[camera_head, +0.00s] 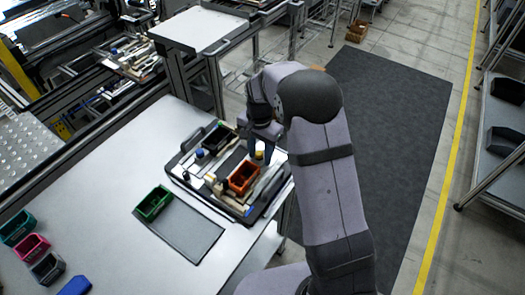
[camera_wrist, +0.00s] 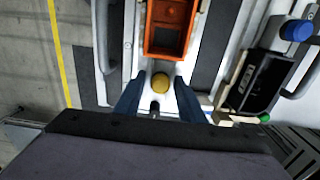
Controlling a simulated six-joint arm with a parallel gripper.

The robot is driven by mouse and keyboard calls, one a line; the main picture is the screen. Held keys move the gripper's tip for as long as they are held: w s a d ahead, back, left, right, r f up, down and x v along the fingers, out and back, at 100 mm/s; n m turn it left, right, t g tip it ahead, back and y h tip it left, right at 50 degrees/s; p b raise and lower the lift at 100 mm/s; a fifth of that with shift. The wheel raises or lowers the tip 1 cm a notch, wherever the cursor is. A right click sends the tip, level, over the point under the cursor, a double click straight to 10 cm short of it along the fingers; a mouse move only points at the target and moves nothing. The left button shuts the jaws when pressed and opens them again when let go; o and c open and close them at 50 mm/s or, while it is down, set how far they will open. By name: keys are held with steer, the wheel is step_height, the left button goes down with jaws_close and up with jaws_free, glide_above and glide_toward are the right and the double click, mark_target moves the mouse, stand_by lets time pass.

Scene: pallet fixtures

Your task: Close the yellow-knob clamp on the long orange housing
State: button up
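The long orange housing (camera_head: 243,178) sits on the pallet in the head view. In the wrist view the orange housing (camera_wrist: 167,35) is at top centre. The yellow knob (camera_wrist: 160,82) of the clamp is just below the housing's near end there, and it also shows in the head view (camera_head: 259,155). My gripper (camera_wrist: 157,92) is open, with one blue finger on each side of the yellow knob. Gaps show between knob and fingers; the height difference is unclear. In the head view my gripper is partly hidden by my arm. Whether the clamp is open or closed cannot be told.
A black housing (camera_wrist: 262,85) with a blue knob (camera_wrist: 297,30) and a green knob (camera_wrist: 265,117) lies beside it. The pallet (camera_head: 181,178) has raised dark handles.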

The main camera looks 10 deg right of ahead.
steer(key=shift+r+p, duration=3.2)
steer(key=shift+r, duration=0.85)
steer(key=s+d+r+n, duration=0.2)
steer(key=s+n, duration=0.2)
steer(key=s, duration=0.8)
steer(key=s+d+r+n, duration=0.1)
steer(key=s+n, duration=0.4)
steer(key=s, duration=0.7)
steer(key=shift+s+d+r, duration=0.4)
steer(key=shift+d, duration=0.05)
